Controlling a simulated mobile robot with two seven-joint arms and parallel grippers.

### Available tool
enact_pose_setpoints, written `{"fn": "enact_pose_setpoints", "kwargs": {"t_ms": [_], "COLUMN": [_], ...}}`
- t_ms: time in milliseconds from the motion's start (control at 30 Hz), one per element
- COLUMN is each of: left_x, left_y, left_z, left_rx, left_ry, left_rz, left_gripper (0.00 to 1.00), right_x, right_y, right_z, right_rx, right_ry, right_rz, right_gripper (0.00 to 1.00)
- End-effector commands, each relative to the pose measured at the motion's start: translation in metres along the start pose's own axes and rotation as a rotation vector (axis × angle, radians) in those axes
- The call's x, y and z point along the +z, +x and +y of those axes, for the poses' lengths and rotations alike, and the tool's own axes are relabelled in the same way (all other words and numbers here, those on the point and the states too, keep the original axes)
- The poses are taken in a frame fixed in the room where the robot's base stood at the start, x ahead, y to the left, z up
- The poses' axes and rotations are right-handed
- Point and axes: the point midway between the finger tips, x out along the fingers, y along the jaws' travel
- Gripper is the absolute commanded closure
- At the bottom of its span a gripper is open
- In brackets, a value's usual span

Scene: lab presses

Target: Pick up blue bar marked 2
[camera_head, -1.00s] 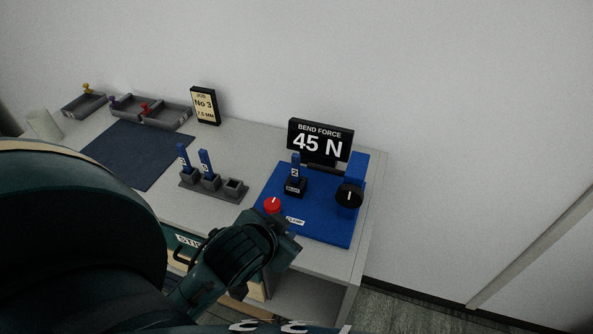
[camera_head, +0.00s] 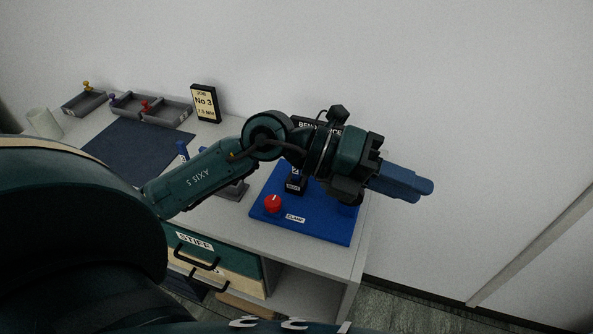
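A blue bar (camera_head: 183,149) stands in the rack (camera_head: 236,191); only its top shows, and its mark is hidden. A second rack bar is hidden behind my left arm. Another blue bar (camera_head: 296,170) stands in the black clamp (camera_head: 296,184) on the blue press (camera_head: 325,228); it is mostly covered, and its white label is too small to read surely. My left gripper (camera_head: 430,187) is raised in front of the press, its fingers pointing right, past the table's right edge. No bar shows in it, and its finger gap cannot be made out. My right gripper is out of view.
My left arm covers much of the bend force display (camera_head: 306,123) and the black knob. A red knob (camera_head: 273,204) sits on the press front. A dark mat (camera_head: 130,155), trays (camera_head: 165,116) and a job sign (camera_head: 205,102) lie left. Drawers (camera_head: 215,251) are below.

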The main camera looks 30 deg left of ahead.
Motion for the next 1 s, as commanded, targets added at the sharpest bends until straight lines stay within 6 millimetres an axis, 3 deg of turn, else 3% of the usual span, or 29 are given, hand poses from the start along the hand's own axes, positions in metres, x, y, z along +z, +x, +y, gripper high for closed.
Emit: {"fn": "enact_pose_setpoints", "kwargs": {"t_ms": [100, 200, 300, 400, 500, 733, 1000], "left_x": [0.015, 0.036, 0.057, 0.071, 0.077, 0.08, 0.085], "left_y": [-0.029, -0.074, -0.121, -0.159, -0.18, -0.18, -0.171], "left_z": [0.063, 0.103, 0.124, 0.132, 0.134, 0.172, 0.209], "left_rx": [0.428, 0.761, 1.029, 1.211, 1.311, 1.349, 1.346], "left_ry": [0.105, 0.126, 0.11, 0.082, 0.059, 0.044, 0.048], "left_rz": [0.07, 0.057, 0.006, -0.049, -0.086, -0.098, -0.098], "left_gripper": [0.78, 0.78, 0.78, 0.78, 0.78, 0.78, 0.78], "right_x": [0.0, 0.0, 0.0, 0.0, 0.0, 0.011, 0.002], "right_y": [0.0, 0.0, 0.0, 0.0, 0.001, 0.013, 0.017], "right_z": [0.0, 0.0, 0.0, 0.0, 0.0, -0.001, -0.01], "right_rx": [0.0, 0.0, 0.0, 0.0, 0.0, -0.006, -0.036], "right_ry": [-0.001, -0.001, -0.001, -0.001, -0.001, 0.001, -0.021], "right_rz": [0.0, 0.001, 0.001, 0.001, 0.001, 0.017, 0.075], "right_gripper": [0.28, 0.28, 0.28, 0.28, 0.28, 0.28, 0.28]}}
